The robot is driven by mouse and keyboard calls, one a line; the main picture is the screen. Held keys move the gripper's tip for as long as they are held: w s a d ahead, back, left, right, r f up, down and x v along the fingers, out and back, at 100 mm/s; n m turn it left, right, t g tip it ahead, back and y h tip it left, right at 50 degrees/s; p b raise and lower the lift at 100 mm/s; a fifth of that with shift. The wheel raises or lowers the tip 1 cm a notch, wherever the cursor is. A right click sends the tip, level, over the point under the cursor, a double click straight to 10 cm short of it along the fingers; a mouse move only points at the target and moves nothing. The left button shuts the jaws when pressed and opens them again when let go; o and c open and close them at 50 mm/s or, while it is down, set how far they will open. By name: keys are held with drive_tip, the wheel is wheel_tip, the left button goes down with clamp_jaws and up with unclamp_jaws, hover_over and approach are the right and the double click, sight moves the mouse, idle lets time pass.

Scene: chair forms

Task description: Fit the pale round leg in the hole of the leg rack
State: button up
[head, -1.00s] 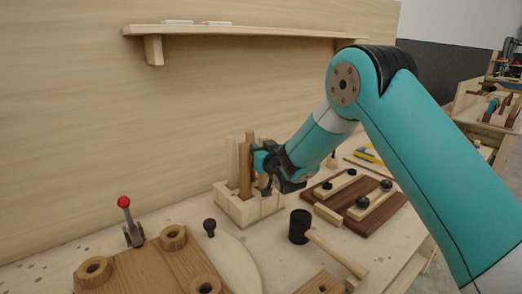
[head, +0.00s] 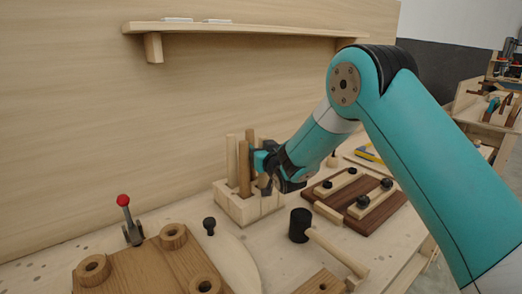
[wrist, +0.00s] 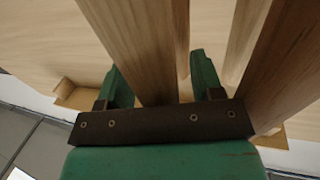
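The leg rack (head: 238,211) is a pale block on the bench, left of my gripper (head: 262,162). Several legs stand upright in or at it. In the wrist view, a pale leg (wrist: 145,45) passes between the two fingers of my gripper (wrist: 160,85). The left finger is close to it, and a narrow gap shows at the right finger, so the fingers look open around it. In the head view, my gripper hides most of this leg; its lower end and whether it is seated in a hole cannot be seen.
A pale leg (head: 231,158) and a browner leg (head: 244,170) stand close to my gripper. A black-headed mallet (head: 299,225) lies in front. A dark board with clamps (head: 352,200) is to the right, a red-knobbed clamp (head: 129,222) to the left. A shelf (head: 240,30) is above.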

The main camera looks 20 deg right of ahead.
drive_tip(key=shift+s, duration=0.15)
drive_tip(key=s+a+r+n+g+y+b, duration=0.1)
drive_tip(key=s+g, duration=0.8)
drive_tip(key=s, duration=1.4)
drive_tip(key=s+a+r+n+g+y+b, duration=0.1)
drive_tip(key=s+g, duration=0.7)
drive_tip(key=s, duration=1.5)
drive_tip(key=a+n+b, duration=0.1)
drive_tip(key=a+n, duration=0.1)
drive_tip(key=n, duration=0.1)
drive_tip(key=shift+s+a+r+n+g, duration=0.15)
drive_tip(key=shift+s+a+n+g, duration=0.15)
drive_tip(key=shift+s+n+g, duration=0.1)
